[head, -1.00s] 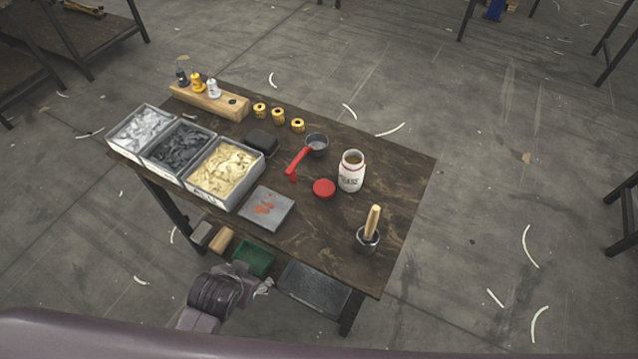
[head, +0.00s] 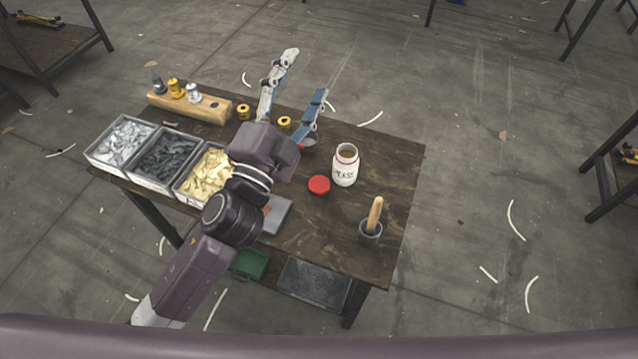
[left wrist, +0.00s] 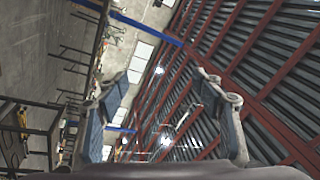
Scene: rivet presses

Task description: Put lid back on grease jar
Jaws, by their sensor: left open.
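The white grease jar (head: 345,166) stands upright and open on the table in the head view, its brown contents showing at the mouth. The red lid (head: 319,185) lies on the table just left of the jar, apart from it. My left gripper (head: 305,78) is raised over the table's far side, open and empty, its fingers spread and pointing away and up. It is beyond the lid and jar and touches neither. In the left wrist view its fingers (left wrist: 165,102) are wide apart with only the hall and ceiling between them. My right gripper is not in view.
Bins of pieces (head: 122,144) line the table's left side. A wooden block with spools (head: 190,103) stands at the back. A pot with a wooden-handled tool (head: 371,228) is at the right front. My arm covers part of the grey plate (head: 277,216) and the red-handled cup.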

